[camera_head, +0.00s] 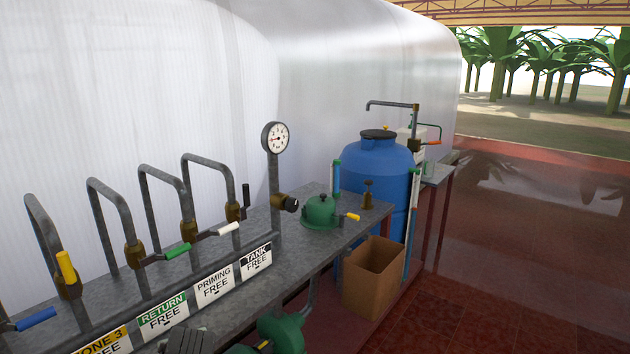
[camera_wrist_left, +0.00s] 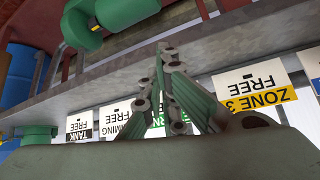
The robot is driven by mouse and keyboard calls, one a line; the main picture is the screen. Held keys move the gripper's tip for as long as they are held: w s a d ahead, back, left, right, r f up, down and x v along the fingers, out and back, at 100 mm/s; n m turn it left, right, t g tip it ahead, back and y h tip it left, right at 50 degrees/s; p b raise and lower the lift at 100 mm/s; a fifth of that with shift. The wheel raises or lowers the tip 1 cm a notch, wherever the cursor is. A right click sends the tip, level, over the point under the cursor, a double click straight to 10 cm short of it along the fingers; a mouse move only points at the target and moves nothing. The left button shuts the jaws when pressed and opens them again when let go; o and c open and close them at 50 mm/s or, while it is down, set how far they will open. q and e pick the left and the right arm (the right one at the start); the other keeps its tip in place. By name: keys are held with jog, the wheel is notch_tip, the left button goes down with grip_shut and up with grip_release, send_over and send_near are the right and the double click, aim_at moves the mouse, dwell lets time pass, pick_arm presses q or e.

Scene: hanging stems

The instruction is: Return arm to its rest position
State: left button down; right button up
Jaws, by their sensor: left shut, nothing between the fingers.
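My left gripper (camera_wrist_left: 164,52) shows in the left wrist view with its fingers together and nothing between them. It is in front of the bench edge and the row of signs, over the "RETURN" sign. In the head view a dark grey part at the bottom edge, just below the "RETURN FREE" sign (camera_head: 165,315), looks like the tip of this gripper (camera_head: 187,341). The rest of the left arm is out of the picture. My right gripper is in neither view.
The grey metal bench (camera_head: 330,237) carries bent pipes with coloured valve handles, a pressure gauge (camera_head: 275,137) and a green pump lid (camera_head: 320,212). A green pump (camera_head: 282,334) sits below. A cardboard box (camera_head: 373,278) and blue tank (camera_head: 375,190) stand beyond. The red floor at right is clear.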

pick_arm(q)
jog(key=s+d+f+m+g+h, duration=0.1)
jog(key=s+f+m, duration=0.1)
jog(key=s+f, duration=0.35)
jog(key=s+d+f+m+h, duration=0.1)
jog(key=s+d+f+m, duration=0.1)
jog(key=s, duration=0.7)
jog(key=s+d+m+g+h, duration=0.1)
jog(key=s+d+m, duration=0.15)
jog(key=s, duration=0.65)
jog(key=s+d+m+g+h, duration=0.1)
jog(key=s+d+m+h, duration=0.15)
jog(key=s, duration=0.75)
notch_tip(320, 180, down, 28)
jog(key=s+g, duration=0.1)
jog(key=s, duration=0.1)
jog(key=s+a+f+g, duration=0.1)
jog(key=s+a+f, duration=0.1)
jog(key=s+f, duration=1.3)
jog(key=shift+s+a+f+y, duration=0.2)
jog(key=shift+s+y, duration=0.25)
jog(key=shift+s, duration=0.15)
